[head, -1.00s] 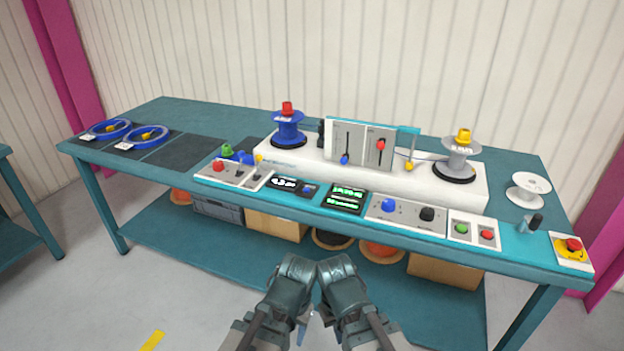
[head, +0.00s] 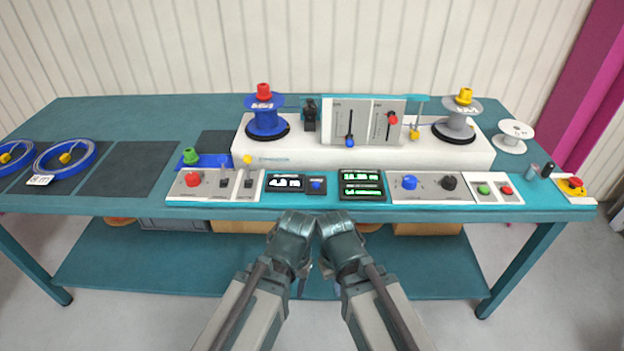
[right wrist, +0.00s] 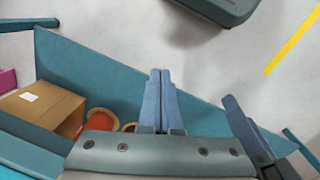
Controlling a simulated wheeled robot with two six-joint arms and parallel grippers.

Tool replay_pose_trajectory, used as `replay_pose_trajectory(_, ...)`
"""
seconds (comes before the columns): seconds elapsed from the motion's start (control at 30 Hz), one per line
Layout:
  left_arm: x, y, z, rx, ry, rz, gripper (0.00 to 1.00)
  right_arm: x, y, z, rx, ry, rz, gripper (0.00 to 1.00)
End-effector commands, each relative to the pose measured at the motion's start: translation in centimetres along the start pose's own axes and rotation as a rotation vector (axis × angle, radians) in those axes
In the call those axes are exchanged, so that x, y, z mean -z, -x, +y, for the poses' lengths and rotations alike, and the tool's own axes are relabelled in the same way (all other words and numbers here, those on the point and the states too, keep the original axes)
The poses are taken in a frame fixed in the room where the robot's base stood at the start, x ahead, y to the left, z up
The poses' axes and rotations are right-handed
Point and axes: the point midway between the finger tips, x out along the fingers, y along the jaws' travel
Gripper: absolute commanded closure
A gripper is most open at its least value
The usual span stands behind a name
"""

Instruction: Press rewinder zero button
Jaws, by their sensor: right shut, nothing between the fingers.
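The rewinder bench carries a row of panels along its front edge. A small blue button (head: 317,185) sits beside a small lit display (head: 285,183); I cannot read its label. A larger blue knob (head: 409,182) is on the panel to the right of a green-lit double display (head: 362,185). Both my arms hang in front of the bench edge, below the panels and touching none of them. My right gripper (right wrist: 160,72) is shut and empty, over the floor and lower shelf. Part of my left gripper (right wrist: 230,100) shows beside it; its jaw state is unclear.
A blue reel (head: 267,118) and a grey reel (head: 460,120) stand on the white rewinder base (head: 350,157). A red emergency button (head: 575,182) is at the right end. Blue cable coils (head: 65,158) lie at left. Boxes sit on the lower shelf (head: 160,262).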

Motion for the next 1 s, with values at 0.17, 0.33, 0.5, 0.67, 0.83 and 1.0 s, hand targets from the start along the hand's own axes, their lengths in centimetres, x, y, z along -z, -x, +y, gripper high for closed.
replay_pose_trajectory(0.17, 0.0, 0.0, 0.0, 0.0, 0.0, 0.0, 0.5, 0.0, 0.0, 0.0, 0.0, 0.0, 0.0, 1.0)
replay_pose_trajectory(0.33, 0.0, 0.0, 0.0, 0.0, 0.0, 0.0, 0.5, 0.0, 0.0, 0.0, 0.0, 0.0, 0.0, 1.0)
replay_pose_trajectory(0.5, -0.1, 2.0, -0.2, 0.0, 0.0, 0.0, 0.5, 2.2, 2.1, 0.0, 0.041, -0.025, 0.055, 1.0)
replay_pose_trajectory(0.67, -0.4, 6.9, -0.7, 0.0, 0.0, 0.0, 0.5, 8.8, 7.8, 0.1, 0.173, -0.121, 0.233, 1.0)
replay_pose_trajectory(0.83, -0.7, 11.5, -1.1, 0.0, 0.001, 0.0, 0.5, 16.2, 14.6, 1.4, 0.327, -0.262, 0.448, 1.0)
replay_pose_trajectory(1.0, -0.8, 14.5, -1.4, 0.0, 0.001, 0.0, 0.5, 21.4, 20.1, 3.4, 0.439, -0.389, 0.611, 1.0)
